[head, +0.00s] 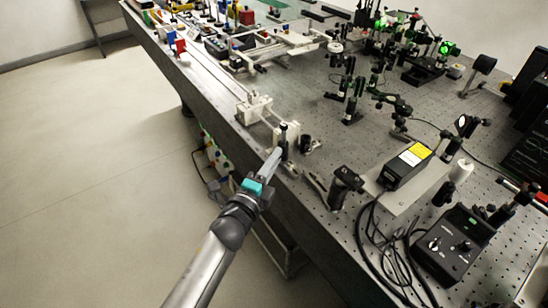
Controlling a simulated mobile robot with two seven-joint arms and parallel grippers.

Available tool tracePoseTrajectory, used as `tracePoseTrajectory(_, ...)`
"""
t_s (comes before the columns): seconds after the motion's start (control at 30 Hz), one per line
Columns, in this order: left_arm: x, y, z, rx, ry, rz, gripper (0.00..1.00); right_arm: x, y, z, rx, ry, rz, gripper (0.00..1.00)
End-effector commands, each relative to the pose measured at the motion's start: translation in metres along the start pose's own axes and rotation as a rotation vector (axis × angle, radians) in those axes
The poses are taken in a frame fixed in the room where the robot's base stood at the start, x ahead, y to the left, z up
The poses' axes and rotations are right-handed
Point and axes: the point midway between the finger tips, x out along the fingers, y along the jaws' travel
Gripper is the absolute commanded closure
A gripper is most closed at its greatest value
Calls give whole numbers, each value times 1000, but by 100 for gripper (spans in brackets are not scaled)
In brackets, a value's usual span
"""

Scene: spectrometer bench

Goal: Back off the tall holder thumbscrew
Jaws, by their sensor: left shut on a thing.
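The gripper is shut on the holder's thumbscrew, which is small and mostly hidden by the fingers. I cannot make out how far the screw is turned. My right gripper is not in view.
A short dark holder (305,144) stands just right of the tall one. A black post mount (345,186) and a black laser box with a yellow label (405,165) stand farther right. White rail parts (254,108) lie behind.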

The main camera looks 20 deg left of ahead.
Motion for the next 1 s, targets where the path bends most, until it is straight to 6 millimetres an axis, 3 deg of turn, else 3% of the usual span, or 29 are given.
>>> tracePoseTrajectory(0.5, 0, 0, 0, -388, 0, 3, 100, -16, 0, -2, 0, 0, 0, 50)
tracePoseTrajectory(1.0, 0, 1, 0, -491, 0, 1, 100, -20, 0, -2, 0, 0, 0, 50)
